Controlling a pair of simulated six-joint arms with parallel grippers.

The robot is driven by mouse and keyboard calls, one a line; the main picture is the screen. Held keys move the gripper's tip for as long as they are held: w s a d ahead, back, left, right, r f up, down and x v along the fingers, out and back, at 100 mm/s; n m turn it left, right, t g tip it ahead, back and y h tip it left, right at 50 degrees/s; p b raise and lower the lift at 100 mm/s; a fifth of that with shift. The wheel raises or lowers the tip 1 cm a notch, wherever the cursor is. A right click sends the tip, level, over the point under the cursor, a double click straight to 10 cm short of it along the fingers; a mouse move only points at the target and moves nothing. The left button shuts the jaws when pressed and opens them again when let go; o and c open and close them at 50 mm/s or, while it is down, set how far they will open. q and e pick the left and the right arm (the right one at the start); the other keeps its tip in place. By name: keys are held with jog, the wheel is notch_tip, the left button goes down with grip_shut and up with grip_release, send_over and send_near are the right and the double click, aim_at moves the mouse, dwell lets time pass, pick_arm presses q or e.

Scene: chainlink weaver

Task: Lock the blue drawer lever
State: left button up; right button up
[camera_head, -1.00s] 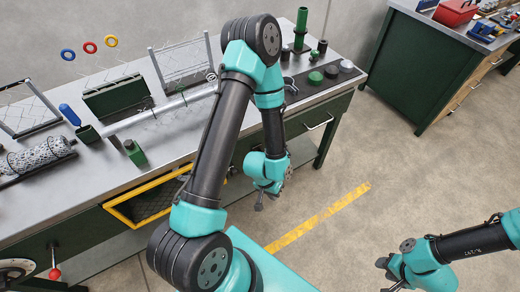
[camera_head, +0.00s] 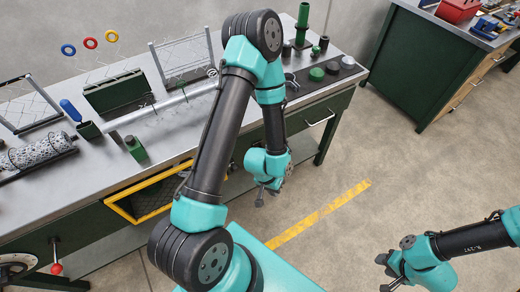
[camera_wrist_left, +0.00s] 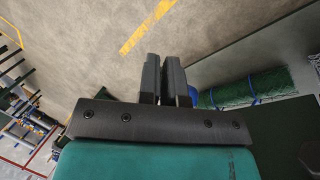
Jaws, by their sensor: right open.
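No blue lever can be made out for certain. In the left wrist view a small blue part (camera_wrist_left: 193,96) shows just right of my left fingers, largely hidden by them. My left gripper (camera_head: 267,194) hangs in front of the bench, right of the yellow-framed drawer (camera_head: 135,212). My left arm crosses in front of the bench and hides part of its front. My left gripper's fingers also show in the left wrist view (camera_wrist_left: 163,80), close together, with the gap unclear. My right gripper (camera_head: 385,273) is open and empty over the floor at the lower right.
The bench top (camera_head: 185,135) bears a mesh roll (camera_head: 38,151), a long grey bar (camera_head: 165,112), a green box (camera_head: 136,148) and wire frames. A red-knobbed lever (camera_head: 56,268) is at the lower left. A second bench (camera_head: 425,70) stands at the back right. Open floor lies between.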

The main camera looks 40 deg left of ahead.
pick_arm(q)
jog(key=shift+o, duration=0.6)
jog(key=shift+w+d+f, duration=0.1)
jog(key=shift+w, duration=0.05)
jog(key=o, duration=0.8)
jog(key=w+n+t+y, duration=0.1)
jog(key=w+n+y, duration=0.1)
jog(key=w+d+f+n+t+y, duration=0.1)
jog(key=w+y, duration=0.1)
jog(key=w, duration=0.1)
jog(key=w+f+n+t+y, duration=0.1)
jog(key=w+n+t+y, duration=0.1)
jog(key=w, duration=0.1)
jog(key=shift+w+d+f+n, duration=0.2)
jog(key=shift+w+d+n, duration=0.05)
jog(key=shift+d+n, duration=0.1)
jog(key=s+d+r+n+y, duration=0.1)
jog(key=d+n+y, duration=0.1)
jog(key=y, duration=0.1)
jog(key=s+d+r+n+g+y, duration=0.1)
jog(key=d+r+n+y, duration=0.1)
jog(key=y, duration=0.2)
jog(key=s+d+r+n+g+y, duration=0.1)
jog(key=s+d+n+y, duration=0.1)
jog(key=y, duration=0.2)
jog(key=shift+d+r, duration=0.15)
jog(key=shift+r, duration=0.1)
jog(key=x, duration=1.7)
jog(key=shift+a+f, duration=0.1)
jog(key=shift+a, duration=0.1)
